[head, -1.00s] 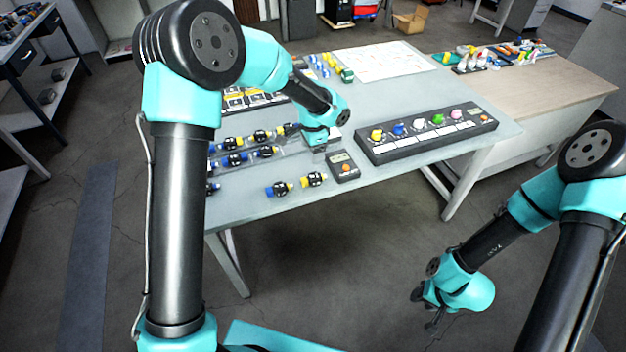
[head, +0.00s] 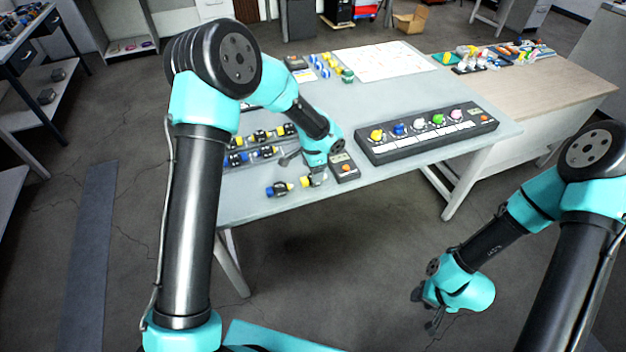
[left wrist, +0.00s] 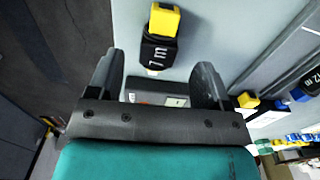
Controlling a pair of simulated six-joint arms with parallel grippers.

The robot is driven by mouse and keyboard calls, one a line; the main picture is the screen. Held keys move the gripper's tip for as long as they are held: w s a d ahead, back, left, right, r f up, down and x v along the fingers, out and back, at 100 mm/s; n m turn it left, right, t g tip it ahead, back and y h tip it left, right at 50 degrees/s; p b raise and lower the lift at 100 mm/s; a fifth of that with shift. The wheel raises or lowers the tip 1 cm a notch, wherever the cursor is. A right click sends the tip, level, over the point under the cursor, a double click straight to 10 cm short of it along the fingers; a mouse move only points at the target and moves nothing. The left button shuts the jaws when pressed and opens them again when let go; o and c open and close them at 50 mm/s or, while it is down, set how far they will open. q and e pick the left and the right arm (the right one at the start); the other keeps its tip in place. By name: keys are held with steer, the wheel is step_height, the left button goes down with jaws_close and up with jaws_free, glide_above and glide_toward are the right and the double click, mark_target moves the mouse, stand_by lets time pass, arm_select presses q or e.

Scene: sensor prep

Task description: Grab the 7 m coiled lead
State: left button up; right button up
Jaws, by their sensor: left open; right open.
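A black coiled lead with yellow ends (head: 305,183) lies near the table's front edge, partly hidden by my left gripper (head: 303,167). In the left wrist view the black and yellow lead (left wrist: 160,40) shows ahead between the open fingers of my left gripper (left wrist: 159,60). Its white label is turned and seems to read 7 m. The fingers do not visibly touch it. A similar lead with blue and yellow ends (head: 279,189) lies just left of it. My right gripper (head: 432,308) is open and empty, low over the floor, away from the table.
A dark box with an orange button (head: 346,168) stands just right of the yellow-ended lead. A long black panel with coloured knobs (head: 425,136) lies farther right. Several more leads (head: 262,136) lie in rows behind. The table's front edge (head: 290,212) is close.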

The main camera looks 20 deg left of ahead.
arm_select(q)
steer(key=shift+s+f, duration=0.1)
steer(key=shift+f, duration=1.85)
steer(key=shift+c, duration=0.3)
steer(key=c, duration=1)
steer(key=shift+r, duration=0.1)
steer(key=shift+r, duration=0.9)
steer(key=shift+s+r, duration=0.1)
steer(key=shift+r, duration=0.85)
steer(key=s+d, duration=0.1)
steer(key=s, duration=0.4)
steer(key=s+d, duration=0.2)
steer(key=s, duration=0.3)
steer(key=s+d+r, duration=0.1)
steer(key=s, duration=0.4)
steer(key=shift+s+d+r, duration=0.1)
steer(key=shift+d, duration=0.1)
